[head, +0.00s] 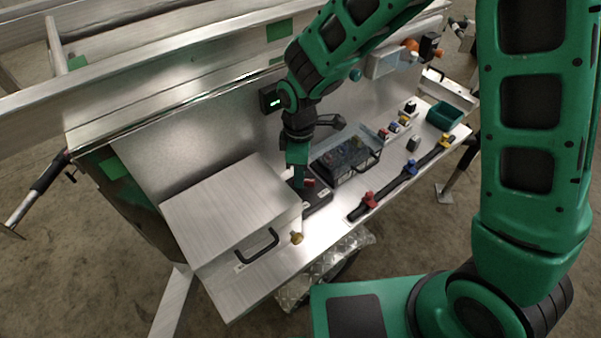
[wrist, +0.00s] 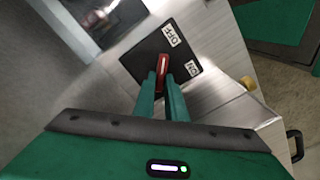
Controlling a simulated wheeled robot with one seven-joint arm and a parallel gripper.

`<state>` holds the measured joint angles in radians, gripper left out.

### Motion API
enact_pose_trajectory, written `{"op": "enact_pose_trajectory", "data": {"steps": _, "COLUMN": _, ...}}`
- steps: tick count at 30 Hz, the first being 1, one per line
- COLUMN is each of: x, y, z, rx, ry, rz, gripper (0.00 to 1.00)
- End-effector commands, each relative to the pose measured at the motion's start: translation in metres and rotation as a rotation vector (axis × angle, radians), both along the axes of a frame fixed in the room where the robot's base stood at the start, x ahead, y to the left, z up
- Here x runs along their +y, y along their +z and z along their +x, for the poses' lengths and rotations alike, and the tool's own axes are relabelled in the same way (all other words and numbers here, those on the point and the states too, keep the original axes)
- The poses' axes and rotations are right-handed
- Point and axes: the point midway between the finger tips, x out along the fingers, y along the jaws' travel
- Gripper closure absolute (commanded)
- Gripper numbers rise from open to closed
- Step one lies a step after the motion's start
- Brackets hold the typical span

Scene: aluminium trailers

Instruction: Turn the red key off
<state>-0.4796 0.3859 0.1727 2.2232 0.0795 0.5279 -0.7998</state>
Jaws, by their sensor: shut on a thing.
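The red key (wrist: 163,62) stands on a black switch plate in the wrist view, between the tips of my gripper (wrist: 162,88). The fingers are shut on it. The black plate (wrist: 140,62) carries an "OFF" label (wrist: 172,36) and an "ON" label (wrist: 193,68). The key's far end points up the picture, nearer the "OFF" label than the "ON" label. In the head view my gripper (head: 299,182) reaches down to the black switch box (head: 318,199), and a bit of the red key (head: 309,183) shows beside the fingers.
A closed metal box with a black handle (head: 258,246) stands left of the switch. A brass knob (head: 296,238) is at the bench's front edge. A dark case with a clear lid (head: 345,160) is close on the right. A black strip with coloured valves (head: 408,172) and a green bin (head: 444,116) lie farther right.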

Motion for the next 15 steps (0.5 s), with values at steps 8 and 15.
{"op": "enact_pose_trajectory", "data": {"steps": 8, "x": -0.0041, "y": 0.0007, "z": 0.0052, "rx": -0.009, "ry": -0.012, "rz": -0.005, "gripper": 0.70}}
{"op": "enact_pose_trajectory", "data": {"steps": 15, "x": -0.0022, "y": 0.0017, "z": 0.0032, "rx": -0.007, "ry": -0.007, "rz": -0.003, "gripper": 0.70}}
